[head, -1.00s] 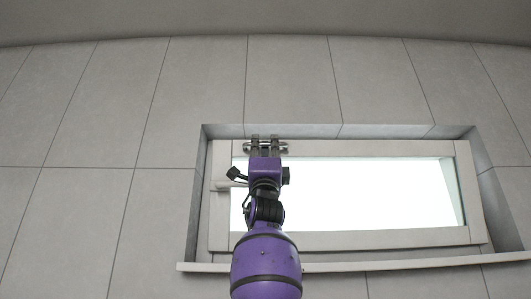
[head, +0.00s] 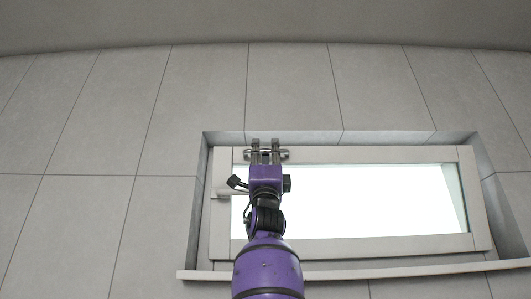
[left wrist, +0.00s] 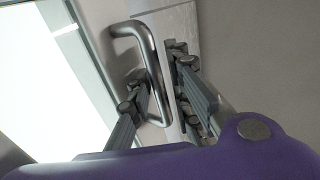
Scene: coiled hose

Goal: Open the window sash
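The window sash (head: 395,156) is a pale frame around a bright pane, set in a wall recess high in the head view. A metal bar handle (head: 283,154) sits on its top rail, near the left end. My left gripper (head: 265,149) is at this handle. In the left wrist view the bent handle (left wrist: 154,65) runs between the fingers of the gripper (left wrist: 163,95), one finger on each side. My right gripper is not in view.
A pale lever or hinge-like piece (head: 222,193) sits at the sash's left side. The sill (head: 400,270) runs below the window. Recess walls stand close to the sash on the left and right. The tiled wall (head: 90,110) to the left is bare.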

